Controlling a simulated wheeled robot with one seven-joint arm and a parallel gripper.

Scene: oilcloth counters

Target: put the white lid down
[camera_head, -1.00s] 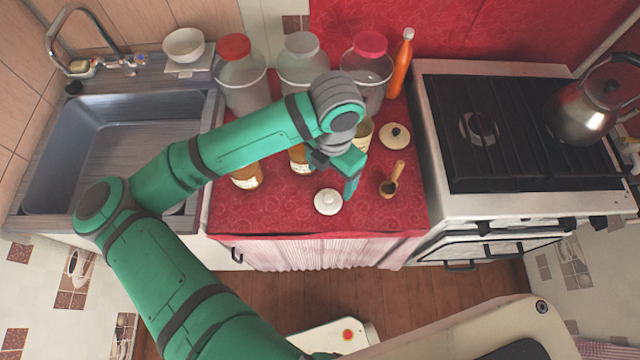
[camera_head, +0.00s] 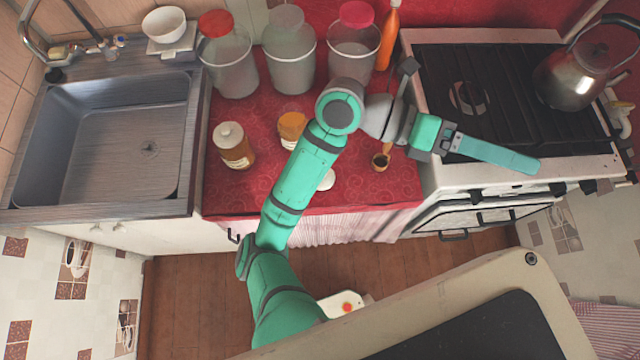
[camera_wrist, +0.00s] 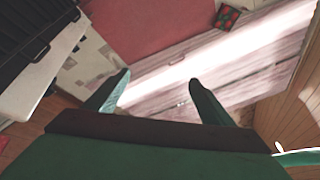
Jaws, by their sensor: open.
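A round white lid (camera_head: 327,181) lies on the red counter (camera_head: 235,195) near its front edge, partly hidden behind my arm. My gripper (camera_head: 536,165) is to its right, above the front of the stove, well apart from the lid. In the wrist view my gripper (camera_wrist: 160,80) has its two fingers spread, with nothing between them. The lid cannot be made out in the wrist view.
A wooden scoop (camera_head: 381,160) is right of the lid. Small jars (camera_head: 233,147) (camera_head: 292,128) and large glass jars (camera_head: 290,55) stand left and behind. The stove (camera_head: 480,90) carries a kettle (camera_head: 575,72). The sink (camera_head: 110,140) is empty.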

